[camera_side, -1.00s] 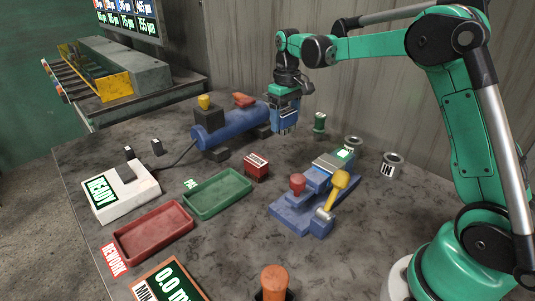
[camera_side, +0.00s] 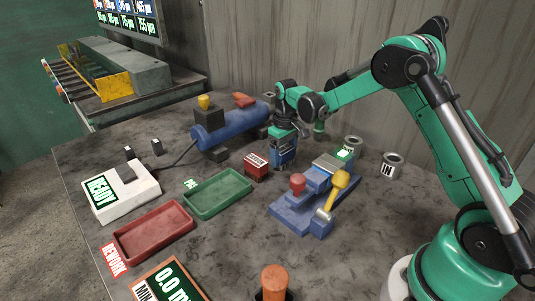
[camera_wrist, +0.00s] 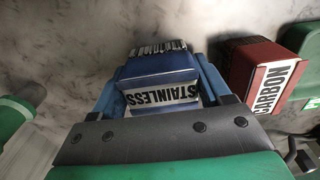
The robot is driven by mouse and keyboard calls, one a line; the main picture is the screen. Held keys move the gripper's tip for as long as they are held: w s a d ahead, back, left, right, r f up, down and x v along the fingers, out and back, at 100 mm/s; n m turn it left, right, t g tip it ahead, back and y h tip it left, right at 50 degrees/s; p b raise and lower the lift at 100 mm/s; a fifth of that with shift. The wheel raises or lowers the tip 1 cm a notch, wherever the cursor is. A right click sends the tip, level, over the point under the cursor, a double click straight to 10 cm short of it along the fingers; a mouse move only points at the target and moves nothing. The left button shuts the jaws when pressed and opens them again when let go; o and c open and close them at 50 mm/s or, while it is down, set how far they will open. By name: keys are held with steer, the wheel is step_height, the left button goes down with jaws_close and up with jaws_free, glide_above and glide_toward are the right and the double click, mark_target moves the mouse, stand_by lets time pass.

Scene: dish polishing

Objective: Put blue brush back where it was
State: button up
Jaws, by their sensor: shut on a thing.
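The blue brush (camera_wrist: 158,68) has a white label reading STAINLESS and dark bristles at its far end. My gripper (camera_wrist: 160,85) is shut on it, with a blue finger on each side. In the side view my gripper (camera_side: 282,152) points down and is low at the table, just right of the red block. The brush is mostly hidden by the fingers there. I cannot tell whether its bristles touch the table. The red block (camera_side: 257,167) is labelled and stands on the table; it also shows at the right in the wrist view (camera_wrist: 265,75), apart from my gripper.
A green tray (camera_side: 246,194) and a red tray (camera_side: 125,248) lie to the left. A blue motor unit (camera_side: 222,135) stands behind. A blue fixture with a yellow-handled lever (camera_side: 338,182) is close on the right. Metal cups (camera_side: 392,166) stand farther right.

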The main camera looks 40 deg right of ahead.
mark_target(284, 148)
steer(key=o, duration=1.2)
steer(key=shift+r, duration=0.1)
step_height(284, 148, up, 12)
steer(key=s+a+t, duration=0.2)
steer(key=s+a, duration=0.1)
steer(key=s, duration=0.1)
steer(key=s+a+t, duration=0.2)
steer(key=s+a, duration=0.2)
steer(key=s, duration=0.1)
steer(key=s+a+r+t, duration=0.1)
steer(key=s+a+t, duration=0.1)
steer(key=s, duration=0.3)
steer(key=shift+a+t, duration=0.4)
steer(key=shift+a, duration=0.45)
steer(key=shift+s+a+f, duration=0.15)
steer(key=shift+s+f, duration=0.05)
